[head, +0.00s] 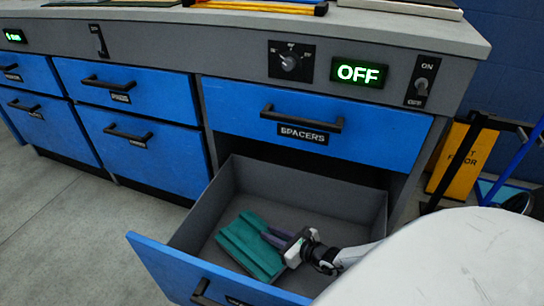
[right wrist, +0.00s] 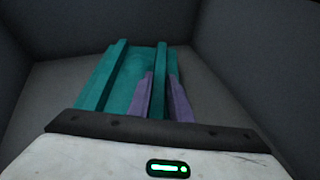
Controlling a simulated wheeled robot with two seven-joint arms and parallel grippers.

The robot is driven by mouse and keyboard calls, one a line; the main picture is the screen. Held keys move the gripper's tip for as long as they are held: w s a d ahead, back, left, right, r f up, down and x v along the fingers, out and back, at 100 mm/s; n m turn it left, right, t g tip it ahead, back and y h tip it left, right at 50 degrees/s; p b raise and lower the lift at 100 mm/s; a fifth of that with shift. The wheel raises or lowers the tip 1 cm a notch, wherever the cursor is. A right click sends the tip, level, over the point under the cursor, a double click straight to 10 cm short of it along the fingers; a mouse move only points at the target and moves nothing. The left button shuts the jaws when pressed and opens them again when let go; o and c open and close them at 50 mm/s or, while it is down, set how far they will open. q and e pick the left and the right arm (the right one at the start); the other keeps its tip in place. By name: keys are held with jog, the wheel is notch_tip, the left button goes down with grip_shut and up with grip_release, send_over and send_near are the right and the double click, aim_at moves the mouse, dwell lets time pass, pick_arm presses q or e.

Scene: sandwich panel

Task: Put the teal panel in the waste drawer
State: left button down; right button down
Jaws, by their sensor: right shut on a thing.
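The teal panel (head: 244,244) is inside the open lower drawer (head: 310,192), low down near its floor and left of the drawer's middle. My right gripper (head: 268,232) reaches into the drawer from the right, its purple fingers shut on the panel. In the right wrist view, the panel (right wrist: 125,75) has raised ridges, and the fingers (right wrist: 160,90) stand on both sides of one ridge. I cannot tell whether the panel rests fully on the drawer floor. The drawer's front label is mostly cut off and unreadable. My left gripper is out of view.
A closed blue drawer labelled SPACERS (head: 310,125) sits above the open one. Other closed blue drawers (head: 140,95) are at left. A knob (head: 290,61), a green OFF display (head: 359,73) and a switch (head: 422,86) are on the bench front. A yellow floor sign (head: 462,160) stands at right.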

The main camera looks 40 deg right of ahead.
jog(key=shift+w+f, duration=0.1)
jog(key=shift+f, duration=0.5)
jog(key=c, duration=1.6)
grip_release()
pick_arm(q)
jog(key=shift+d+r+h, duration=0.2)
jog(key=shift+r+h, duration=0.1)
